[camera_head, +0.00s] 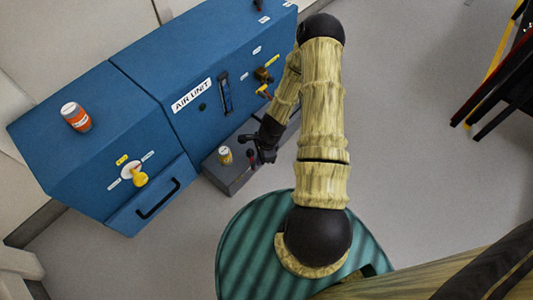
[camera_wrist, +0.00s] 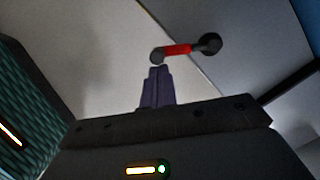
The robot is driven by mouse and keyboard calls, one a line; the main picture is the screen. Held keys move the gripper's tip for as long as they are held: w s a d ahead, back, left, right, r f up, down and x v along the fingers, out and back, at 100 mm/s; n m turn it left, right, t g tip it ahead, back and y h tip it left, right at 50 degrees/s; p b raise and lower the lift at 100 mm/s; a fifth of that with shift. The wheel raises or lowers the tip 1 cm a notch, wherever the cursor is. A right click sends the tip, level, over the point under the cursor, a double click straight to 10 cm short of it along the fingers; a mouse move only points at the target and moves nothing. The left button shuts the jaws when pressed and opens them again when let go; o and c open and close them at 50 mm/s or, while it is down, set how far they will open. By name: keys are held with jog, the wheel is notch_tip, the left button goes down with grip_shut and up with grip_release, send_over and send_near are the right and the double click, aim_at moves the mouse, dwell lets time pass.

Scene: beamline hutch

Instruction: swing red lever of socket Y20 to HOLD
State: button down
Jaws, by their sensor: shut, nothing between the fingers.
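The red lever (camera_wrist: 178,49) shows in the wrist view as a short red bar between a dark round pivot (camera_wrist: 209,43) on a grey surface and a dark knob (camera_wrist: 157,56) at its free end. My gripper (camera_wrist: 158,72) is shut and empty. Its fingertips are right by the knob; I cannot tell whether they touch it. In the head view my gripper (camera_head: 264,154) is over the grey block (camera_head: 240,177) in front of the blue air unit. No Y20 or HOLD marking is readable, and my gripper and arm hide part of the block.
The blue cabinet labelled AIR UNIT (camera_head: 205,115) has brass fittings (camera_head: 263,76) near my arm. A yellow knob (camera_head: 140,179) and black handle (camera_head: 158,199) are at its left. An orange-and-white jar (camera_head: 76,117) stands on top.

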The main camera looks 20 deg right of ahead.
jog(key=shift+w+a+m, duration=0.1)
jog(key=shift+a+m, duration=0.2)
jog(key=shift+a, duration=0.2)
jog(key=shift+w+d, duration=0.1)
jog(key=shift+w+d+p, duration=0.45)
jog(key=shift+p, duration=0.1)
jog(key=shift+s+d, duration=0.1)
jog(key=shift+d, duration=0.15)
jog(key=s+d+r+p, duration=0.1)
jog(key=d+r+p, duration=0.5)
jog(key=r, duration=0.3)
jog(key=shift+r, duration=0.35)
